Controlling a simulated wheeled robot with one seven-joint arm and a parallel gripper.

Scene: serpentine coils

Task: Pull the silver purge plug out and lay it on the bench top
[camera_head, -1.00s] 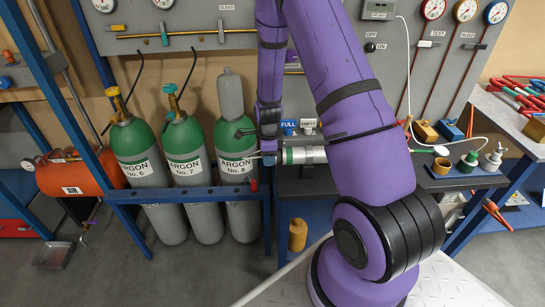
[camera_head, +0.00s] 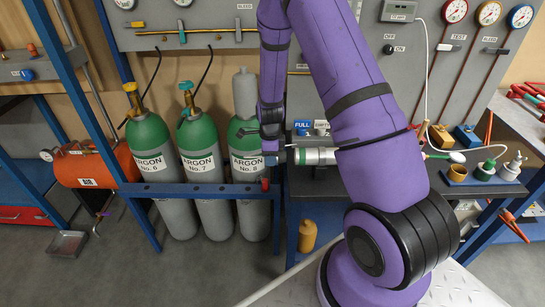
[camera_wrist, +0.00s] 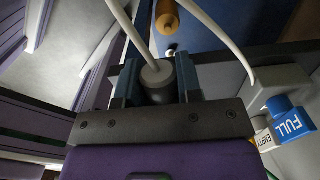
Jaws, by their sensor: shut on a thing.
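My gripper (camera_wrist: 158,88) points downward in the wrist view, its two blue-grey fingers shut on a grey round-ended plug (camera_wrist: 157,72), which I take to be the silver purge plug. In the head view my gripper (camera_head: 271,158) is small, just left of the silver-and-green cylinder (camera_head: 318,156) that lies on its side at the bench's left end. The plug is too small there to tell whether it is in or clear of the cylinder's end. The dark bench top (camera_head: 400,184) runs right, partly behind my arm.
Argon bottles (camera_head: 212,160) stand in a blue rack left of my gripper. A FULL tag (camera_wrist: 291,124) and white hoses (camera_wrist: 205,22) are close by. A yellow cylinder (camera_head: 307,236) stands below the bench. Small containers (camera_head: 484,171) occupy the bench's right part.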

